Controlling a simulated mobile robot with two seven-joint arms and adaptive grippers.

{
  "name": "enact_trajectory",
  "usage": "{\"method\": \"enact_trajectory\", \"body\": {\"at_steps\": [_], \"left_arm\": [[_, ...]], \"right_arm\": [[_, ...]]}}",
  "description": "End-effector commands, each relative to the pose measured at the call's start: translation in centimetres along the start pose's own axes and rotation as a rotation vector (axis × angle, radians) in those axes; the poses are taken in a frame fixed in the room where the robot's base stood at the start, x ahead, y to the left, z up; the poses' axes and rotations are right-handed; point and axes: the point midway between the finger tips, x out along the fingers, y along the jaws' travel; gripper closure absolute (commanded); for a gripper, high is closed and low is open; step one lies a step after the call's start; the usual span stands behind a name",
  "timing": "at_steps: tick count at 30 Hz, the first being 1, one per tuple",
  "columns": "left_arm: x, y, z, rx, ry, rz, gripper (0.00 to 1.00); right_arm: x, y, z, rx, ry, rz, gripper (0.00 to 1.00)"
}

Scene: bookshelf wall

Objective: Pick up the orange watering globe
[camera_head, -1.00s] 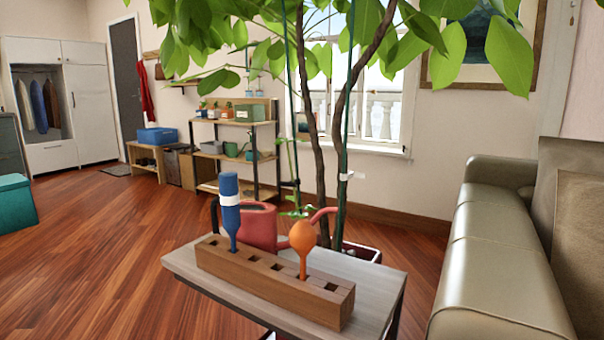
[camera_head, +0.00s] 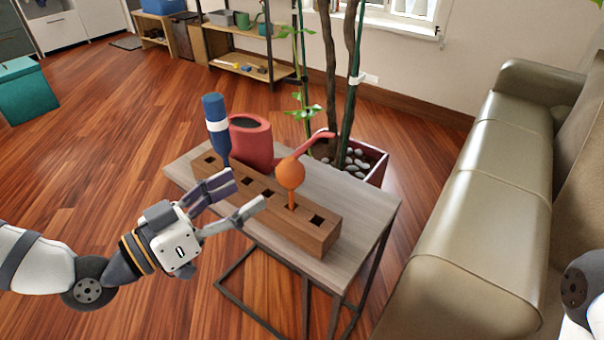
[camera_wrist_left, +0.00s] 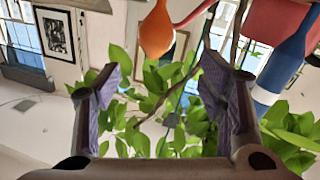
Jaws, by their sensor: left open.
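The orange watering globe (camera_head: 291,174) stands upright with its stem in a hole of the wooden block (camera_head: 262,204) on a small table. In the left wrist view the orange globe (camera_wrist_left: 157,30) shows at the top, above and between the fingers. My left gripper (camera_head: 246,194) is open and empty, in front and to the left of the globe, apart from it. In the left wrist view its two fingers (camera_wrist_left: 163,95) are spread with nothing between them. My right gripper is out of view; only a bit of my right arm shows at the right edge.
A blue bottle-shaped globe (camera_head: 217,125) with a white band stands in the block's left end. A red watering can (camera_head: 251,143) stands behind the block, its spout reaching right behind the orange globe. A potted tree (camera_head: 345,150) stands behind the table (camera_head: 365,212); a sofa (camera_head: 470,200) is at right.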

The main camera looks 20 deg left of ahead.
Motion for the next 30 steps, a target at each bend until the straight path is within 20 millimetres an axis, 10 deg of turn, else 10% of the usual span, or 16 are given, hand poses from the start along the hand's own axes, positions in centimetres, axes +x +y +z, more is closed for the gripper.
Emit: {"method": "enact_trajectory", "body": {"at_steps": [16,25,30], "left_arm": [[10.0,0.6,1.0,-0.006,-0.011,0.004,0.36],[11.1,0.6,0.9,-0.009,-0.009,0.002,0.36],[11.0,0.6,0.9,-0.009,-0.01,0.002,0.73]], "right_arm": [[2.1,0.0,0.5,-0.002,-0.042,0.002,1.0],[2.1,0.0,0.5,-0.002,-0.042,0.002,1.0],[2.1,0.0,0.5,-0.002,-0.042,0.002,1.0]]}}
